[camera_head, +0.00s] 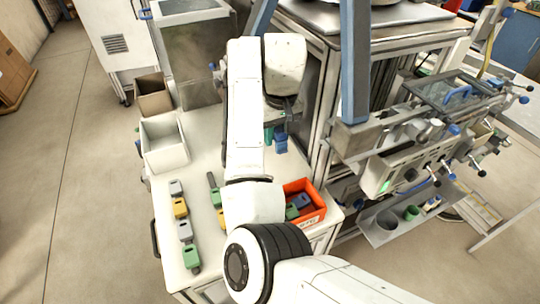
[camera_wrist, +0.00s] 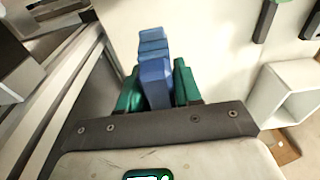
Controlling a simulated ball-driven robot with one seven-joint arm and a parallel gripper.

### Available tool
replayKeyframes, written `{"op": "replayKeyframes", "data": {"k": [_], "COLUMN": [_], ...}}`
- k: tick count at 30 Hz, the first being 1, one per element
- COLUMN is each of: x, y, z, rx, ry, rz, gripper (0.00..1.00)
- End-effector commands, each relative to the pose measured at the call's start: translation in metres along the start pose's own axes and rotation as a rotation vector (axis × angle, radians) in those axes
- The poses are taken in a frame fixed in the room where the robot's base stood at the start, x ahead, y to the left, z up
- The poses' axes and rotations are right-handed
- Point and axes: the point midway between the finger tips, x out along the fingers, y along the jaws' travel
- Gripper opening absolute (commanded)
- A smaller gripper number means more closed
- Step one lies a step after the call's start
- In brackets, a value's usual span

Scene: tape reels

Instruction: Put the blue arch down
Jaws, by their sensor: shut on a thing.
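The blue arch (camera_head: 281,143) is in my gripper over the far part of the white table, left of the metal machine frame. In the wrist view the blue arch (camera_wrist: 154,78) sticks out between the two green fingers of my gripper (camera_wrist: 157,84). The fingers are shut on its sides. Its far end points away from my gripper. I cannot tell whether it touches the white table top (camera_wrist: 215,50). In the head view my arm hides part of the table and most of my gripper.
A white open box (camera_head: 163,146) stands at the table's left edge. A column of grey, yellow and green pieces (camera_head: 180,208) lies nearer, left of my arm. An orange bin (camera_head: 315,217) holding blue and green pieces is at right. The machine frame (camera_head: 318,110) borders the table's right.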

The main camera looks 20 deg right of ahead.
Motion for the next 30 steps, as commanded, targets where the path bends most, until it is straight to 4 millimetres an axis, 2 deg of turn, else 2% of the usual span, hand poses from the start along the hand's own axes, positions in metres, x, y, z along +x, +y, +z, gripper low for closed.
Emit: {"op": "replayKeyframes", "data": {"k": [6, 13, 19, 30], "x": [0.037, 0.054, 0.080, 0.086], "y": [0.000, 0.000, -0.001, 0.000], "z": [0.005, 0.007, 0.011, 0.011], "rx": [0.000, 0.000, 0.000, 0.000], "ry": [-0.003, -0.003, -0.003, -0.001], "rz": [0.000, -0.001, -0.001, 0.000], "gripper": [0.02, 0.02, 0.02, 0.02]}}
